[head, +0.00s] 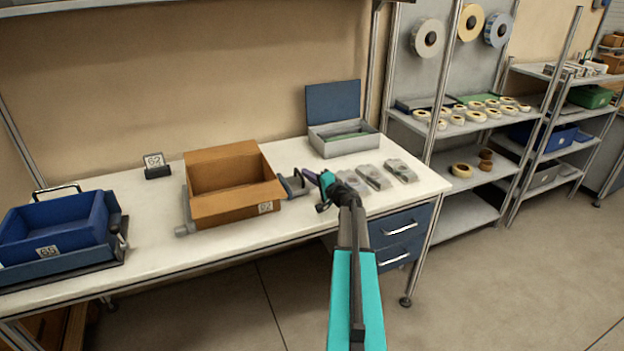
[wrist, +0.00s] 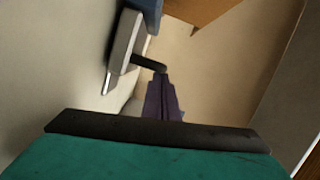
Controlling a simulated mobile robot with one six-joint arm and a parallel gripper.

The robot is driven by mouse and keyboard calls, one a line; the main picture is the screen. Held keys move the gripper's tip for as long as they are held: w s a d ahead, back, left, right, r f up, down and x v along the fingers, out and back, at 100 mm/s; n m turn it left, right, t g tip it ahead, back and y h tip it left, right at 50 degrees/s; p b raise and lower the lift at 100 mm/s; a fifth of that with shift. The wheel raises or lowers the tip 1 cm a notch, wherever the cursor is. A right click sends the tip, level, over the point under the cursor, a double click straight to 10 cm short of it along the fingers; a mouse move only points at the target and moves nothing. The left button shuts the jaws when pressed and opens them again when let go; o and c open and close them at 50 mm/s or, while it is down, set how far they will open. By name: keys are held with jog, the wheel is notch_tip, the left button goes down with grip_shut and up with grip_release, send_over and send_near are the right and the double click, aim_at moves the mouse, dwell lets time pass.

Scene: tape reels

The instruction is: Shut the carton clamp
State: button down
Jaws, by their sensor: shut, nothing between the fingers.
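An open brown carton (head: 228,205) stands in the middle of the bench; it also shows in part at the top of the wrist view (wrist: 195,12). The carton clamp (head: 294,187), a grey piece with a dark handle, sits just right of the carton. In the wrist view the clamp (wrist: 122,43) appears as a grey block with a black bar handle. My gripper (head: 313,177) is shut and empty, its purple fingers right of the handle. In the wrist view the fingertips (wrist: 160,78) are close to the handle's end; I cannot tell whether they touch.
A blue bin (head: 60,227) in a dark holder stands on the left of the bench (head: 150,250). A grey box with an open blue lid (head: 334,102) and several clear packets (head: 372,177) lie right. Shelves with tape reels (head: 470,115) stand beyond.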

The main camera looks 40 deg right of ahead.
aim_at(299, 186)
jog(key=shift+w+a+f+b, duration=0.1)
jog(key=shift+w+a+b, duration=0.15)
jog(key=shift+a+b, duration=0.35)
jog(key=shift+w+a+b, duration=0.2)
jog(key=shift+a+b, duration=0.4)
jog(key=shift+a, duration=0.05)
jog(key=shift+w+a+f+b, duration=0.1)
jog(key=shift+w+a+b, duration=0.15)
jog(key=shift+a+b, duration=0.35)
jog(key=shift+w+a+r, duration=0.15)
jog(key=shift+w+a, duration=0.05)
jog(key=shift+a, duration=0.25)
jog(key=shift+d+b, duration=0.1)
jog(key=shift+b, duration=0.2)
